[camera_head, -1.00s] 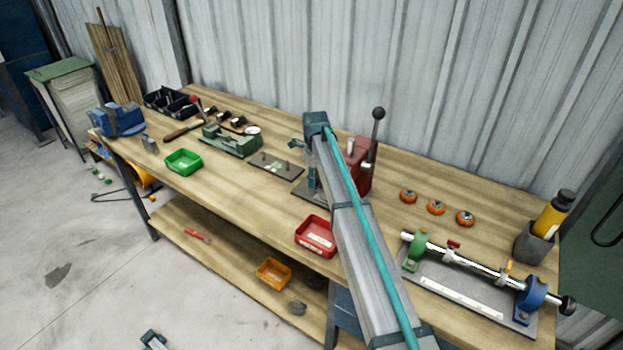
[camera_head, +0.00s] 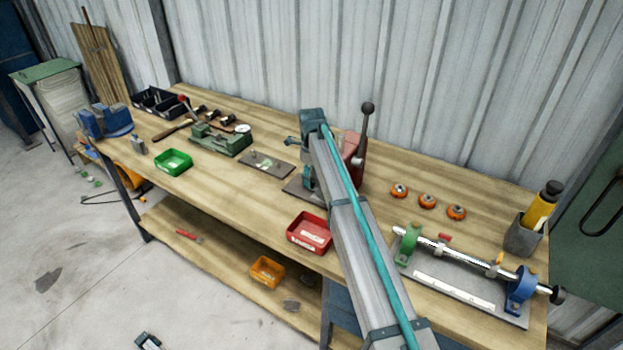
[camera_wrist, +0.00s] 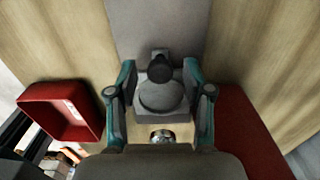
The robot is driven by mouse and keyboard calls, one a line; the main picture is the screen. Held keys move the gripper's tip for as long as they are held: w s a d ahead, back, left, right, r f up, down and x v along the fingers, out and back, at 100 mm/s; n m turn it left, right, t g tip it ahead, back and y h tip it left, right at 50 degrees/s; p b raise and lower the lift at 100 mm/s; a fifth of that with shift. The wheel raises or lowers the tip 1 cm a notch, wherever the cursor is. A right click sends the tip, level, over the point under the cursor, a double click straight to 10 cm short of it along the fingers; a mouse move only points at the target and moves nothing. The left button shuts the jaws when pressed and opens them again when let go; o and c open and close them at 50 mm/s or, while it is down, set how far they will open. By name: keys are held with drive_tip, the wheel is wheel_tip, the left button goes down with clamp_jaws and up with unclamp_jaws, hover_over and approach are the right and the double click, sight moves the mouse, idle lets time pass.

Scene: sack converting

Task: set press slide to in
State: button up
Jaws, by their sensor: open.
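The press has a red body (camera_head: 353,150) and an upright lever with a dark ball knob (camera_head: 367,108). My arm hides part of it in the head view. In the wrist view, a grey slide block (camera_wrist: 160,98) with a round disc and a dark knob (camera_wrist: 159,70) sits between the teal fingers of my gripper (camera_wrist: 158,80). The fingers are apart, one on each side of the block; I cannot tell whether they touch it. A red part of the press (camera_wrist: 240,130) is at the right. In the head view, my gripper is mostly hidden behind my arm.
A red bin (camera_head: 309,234) stands near the bench's front edge and also shows in the wrist view (camera_wrist: 62,112). A flat dark plate (camera_head: 267,165) lies left of the press. Several orange discs (camera_head: 428,201) and a shaft fixture (camera_head: 455,290) are to the right.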

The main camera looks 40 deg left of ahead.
wheel_tip(320, 180, up, 12)
drive_tip(key=shift+f, duration=0.25)
drive_tip(key=shift+c, duration=0.2)
